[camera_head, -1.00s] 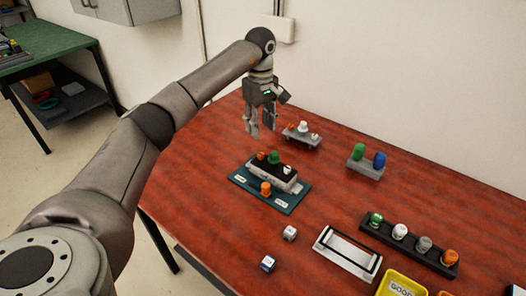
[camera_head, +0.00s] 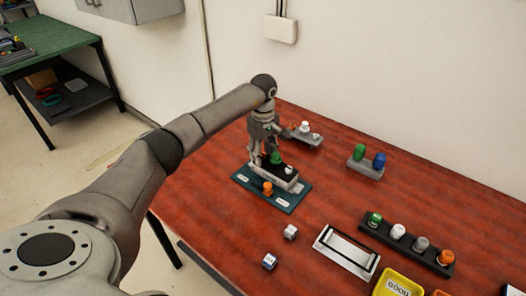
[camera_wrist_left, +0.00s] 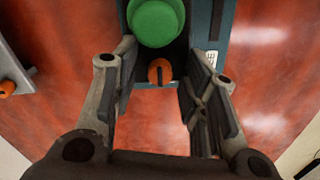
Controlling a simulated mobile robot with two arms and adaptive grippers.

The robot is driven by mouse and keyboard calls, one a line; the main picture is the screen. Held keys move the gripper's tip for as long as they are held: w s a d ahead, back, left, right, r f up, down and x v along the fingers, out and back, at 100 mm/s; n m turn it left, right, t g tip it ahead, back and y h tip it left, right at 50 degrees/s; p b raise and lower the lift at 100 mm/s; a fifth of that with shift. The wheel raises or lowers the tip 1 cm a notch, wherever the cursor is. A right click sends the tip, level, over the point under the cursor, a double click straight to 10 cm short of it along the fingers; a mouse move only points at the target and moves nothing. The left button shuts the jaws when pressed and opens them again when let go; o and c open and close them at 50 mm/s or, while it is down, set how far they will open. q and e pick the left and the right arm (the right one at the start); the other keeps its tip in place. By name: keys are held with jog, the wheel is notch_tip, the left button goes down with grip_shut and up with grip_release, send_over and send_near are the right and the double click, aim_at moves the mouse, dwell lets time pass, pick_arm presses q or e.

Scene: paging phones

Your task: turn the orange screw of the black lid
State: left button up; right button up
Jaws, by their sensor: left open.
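The black lid (camera_head: 277,174) sits on a small box on a teal mat (camera_head: 297,196). It bears a green knob (camera_head: 276,158), a white knob (camera_head: 289,170) and the orange screw. In the left wrist view the orange screw (camera_wrist_left: 160,71) has a dark slot and shows between the fingers, beside the green knob (camera_wrist_left: 154,20). In the head view my gripper largely hides the screw. My left gripper (camera_head: 262,153) points down over the lid's left end. Its jaws are open, one finger on each side of the screw (camera_wrist_left: 165,75). My right gripper is not in view.
An orange cap (camera_head: 267,188) stands on the mat in front of the box. A grey holder with a white knob (camera_head: 304,127) stands close behind my gripper. Green and blue knobs (camera_head: 368,160) stand further right. Two small cubes (camera_head: 290,232) lie in front; the red table between is clear.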

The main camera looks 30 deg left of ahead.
pick_arm(q)
grip_shut()
jog(key=shift+n, duration=0.3)
jog(key=shift+n+b, duration=0.5)
jog(key=shift+n, duration=2.1)
grip_release()
